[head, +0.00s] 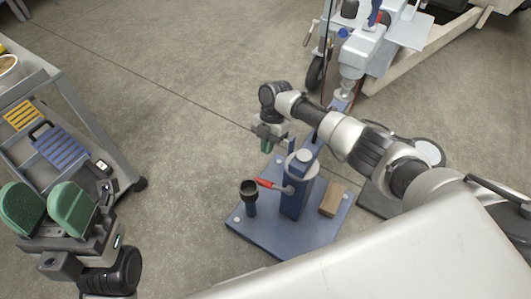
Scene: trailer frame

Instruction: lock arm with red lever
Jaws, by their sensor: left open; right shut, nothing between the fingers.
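The red lever (266,184) sticks out to the left from a blue upright post (293,198) on a blue base plate (270,240). A grey cylindrical part tops the post. The arm to be locked cannot be told apart clearly; a blue bar shows behind the post. My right gripper (267,147) is shut and empty, just behind and above the lever, apart from it in the picture. My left gripper (46,207) is open and empty at the lower left, far from the lever, with its green pads spread.
A dark cup-topped post (250,196) stands on the plate left of the lever, and a wooden block (330,198) lies at its right. A grey cart (88,112) with yellow and blue items stands at left. A trailer frame (432,38) with a wheel is at the back right. Middle floor is clear.

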